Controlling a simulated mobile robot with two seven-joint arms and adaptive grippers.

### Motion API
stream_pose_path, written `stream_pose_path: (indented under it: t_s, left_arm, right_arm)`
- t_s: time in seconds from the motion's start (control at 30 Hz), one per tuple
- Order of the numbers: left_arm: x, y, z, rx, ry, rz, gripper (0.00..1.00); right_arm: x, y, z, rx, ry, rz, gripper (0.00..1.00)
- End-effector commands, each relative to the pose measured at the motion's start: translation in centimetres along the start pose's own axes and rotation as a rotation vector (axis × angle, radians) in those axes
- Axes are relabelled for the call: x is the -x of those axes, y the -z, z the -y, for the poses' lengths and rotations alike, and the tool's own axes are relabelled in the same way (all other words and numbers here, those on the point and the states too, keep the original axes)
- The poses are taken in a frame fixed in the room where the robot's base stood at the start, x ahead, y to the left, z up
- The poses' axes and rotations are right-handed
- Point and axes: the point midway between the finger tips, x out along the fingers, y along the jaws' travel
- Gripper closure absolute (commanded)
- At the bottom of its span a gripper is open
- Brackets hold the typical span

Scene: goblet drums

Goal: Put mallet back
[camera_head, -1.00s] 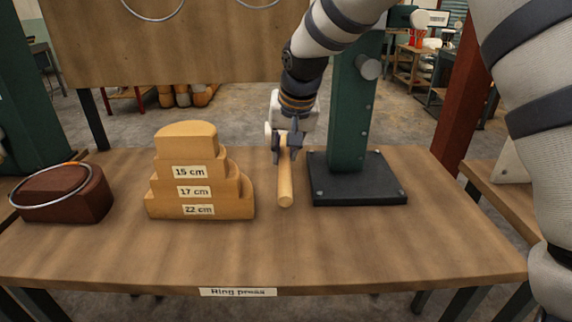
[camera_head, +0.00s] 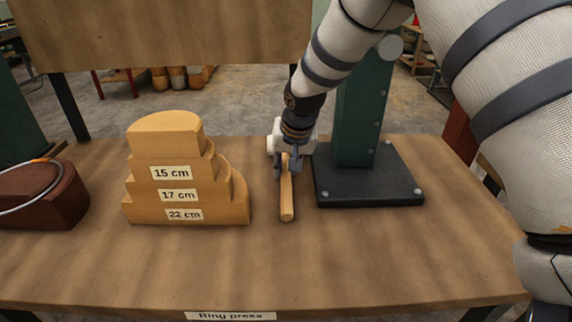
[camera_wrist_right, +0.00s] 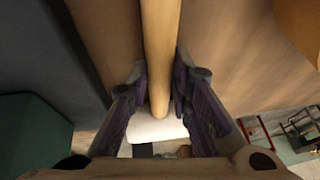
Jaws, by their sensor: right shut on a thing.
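The mallet has a pale wooden handle (camera_head: 287,203) that points toward the table's front edge. In the right wrist view, the handle (camera_wrist_right: 159,55) runs between the fingers, with a white block (camera_wrist_right: 157,130) at its lower end that looks like the mallet's head. My right gripper (camera_head: 288,170) is shut on the handle. It is over the table between the stepped wooden block and the green press post. I cannot tell whether the mallet touches the table. My left gripper is not in view.
A stepped wooden block (camera_head: 188,190) with size labels stands left of the mallet. The green post (camera_head: 360,120) on its black base (camera_head: 370,190) is close on the right. A dark red block (camera_head: 45,205) with a metal ring sits far left. The table's front (camera_head: 330,275) is clear.

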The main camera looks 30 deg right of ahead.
Motion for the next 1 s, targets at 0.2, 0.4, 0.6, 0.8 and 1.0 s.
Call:
stream_pose_path:
  t_s: [0.2, 0.4, 0.6, 0.8, 1.0]
  left_arm:
    - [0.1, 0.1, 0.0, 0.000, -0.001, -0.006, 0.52]
    - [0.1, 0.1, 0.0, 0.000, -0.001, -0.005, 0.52]
    - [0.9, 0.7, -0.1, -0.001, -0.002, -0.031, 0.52]
    - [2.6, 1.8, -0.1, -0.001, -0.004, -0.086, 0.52]
    - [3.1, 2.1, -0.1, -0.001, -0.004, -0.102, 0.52]
  right_arm:
    - [0.2, 0.1, 0.0, -0.001, 0.002, -0.004, 0.60]
    - [0.2, 0.1, 0.0, -0.001, 0.002, -0.004, 0.60]
    - [2.9, 0.5, 0.2, -0.002, 0.008, -0.014, 0.60]
    - [8.8, 0.6, 0.2, -0.002, 0.010, -0.019, 0.60]
    - [11.8, 0.3, 0.1, -0.001, 0.005, -0.009, 0.60]
